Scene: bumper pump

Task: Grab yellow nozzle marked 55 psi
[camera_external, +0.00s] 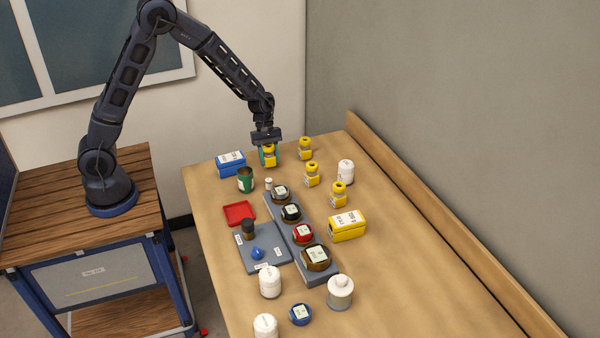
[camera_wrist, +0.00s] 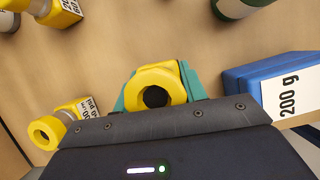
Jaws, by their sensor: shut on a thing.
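My gripper (camera_external: 266,150) is at the far end of the table, its teal fingers shut on a yellow nozzle (camera_external: 270,160). In the wrist view the held yellow nozzle (camera_wrist: 158,82) shows its ring-shaped top between the teal fingers. Its label is too small to read in the external view and hidden in the wrist view. Other yellow nozzles with white labels stand to the right: one near the back (camera_external: 305,148), one in the middle (camera_external: 312,174) and one nearer (camera_external: 338,194). Their markings are not legible in the external view.
A blue 200 g box (camera_external: 231,163) stands close left of my gripper, with a green cup (camera_external: 245,180) in front. A grey rack (camera_external: 272,207) of jars, a red tray (camera_external: 239,222) and a yellow box (camera_external: 347,226) lie nearer. The table's right side is mostly clear.

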